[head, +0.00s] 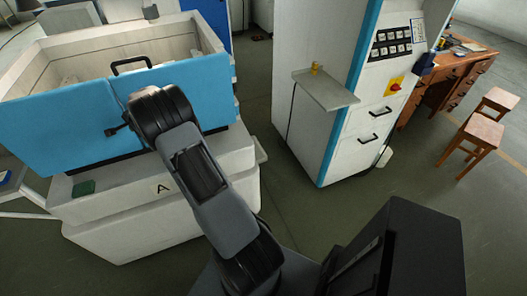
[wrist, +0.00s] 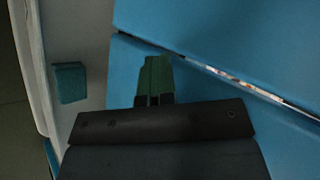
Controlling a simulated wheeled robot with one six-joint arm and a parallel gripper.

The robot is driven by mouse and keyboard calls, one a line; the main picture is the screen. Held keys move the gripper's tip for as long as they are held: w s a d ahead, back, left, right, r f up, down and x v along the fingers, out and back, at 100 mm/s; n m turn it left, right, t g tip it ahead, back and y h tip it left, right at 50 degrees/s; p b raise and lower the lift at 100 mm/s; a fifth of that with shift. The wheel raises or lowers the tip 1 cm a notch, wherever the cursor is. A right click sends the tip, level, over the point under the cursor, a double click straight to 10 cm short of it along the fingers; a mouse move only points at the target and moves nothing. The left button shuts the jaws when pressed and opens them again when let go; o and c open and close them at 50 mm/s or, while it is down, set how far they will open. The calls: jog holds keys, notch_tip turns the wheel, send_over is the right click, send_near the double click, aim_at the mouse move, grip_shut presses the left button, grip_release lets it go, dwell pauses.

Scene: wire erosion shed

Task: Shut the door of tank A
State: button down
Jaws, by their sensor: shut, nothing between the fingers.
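Tank A (head: 100,205) is the white machine at the left, with an "A" on its base. In the wrist view a narrow gap between blue panels (wrist: 220,35) shows pale, cluttered things behind, so the front is not fully closed there. My gripper (wrist: 156,62) is shut and empty, its green fingers in front of the blue surface. I cannot tell whether it touches. In the head view my arm hides most of the gripper.
A white control cabinet (head: 310,110) with a projecting shelf (head: 325,92) stands right of the tank. Clear floor lies between them.

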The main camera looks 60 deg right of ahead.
jog(key=shift+w+d+r, duration=0.2)
jog(key=shift+d+r, duration=0.25)
jog(key=shift+r, duration=0.05)
jog(key=s+a+r+b, duration=0.1)
jog(key=s+a+r, duration=0.4)
jog(key=s+a, duration=0.3)
jog(key=shift+s+a+r, duration=0.15)
jog(key=shift+s+r, duration=0.25)
jog(key=shift+s, duration=0.15)
jog(key=s+a+n+g, duration=0.1)
jog(key=s+a+n, duration=0.3)
jog(key=s, duration=0.5)
jog(key=s+a+r+n+g, duration=0.1)
jog(key=s+a+n+g, duration=0.1)
jog(key=s+a+n, duration=0.3)
jog(key=s+a+r+n+g, duration=0.1)
jog(key=s+a+n, duration=0.3)
jog(key=s+n, duration=0.6)
jog(key=shift+s+a+r+g+y, duration=0.3)
jog(key=shift+s+g, duration=0.4)
jog(key=shift+s, duration=1.8)
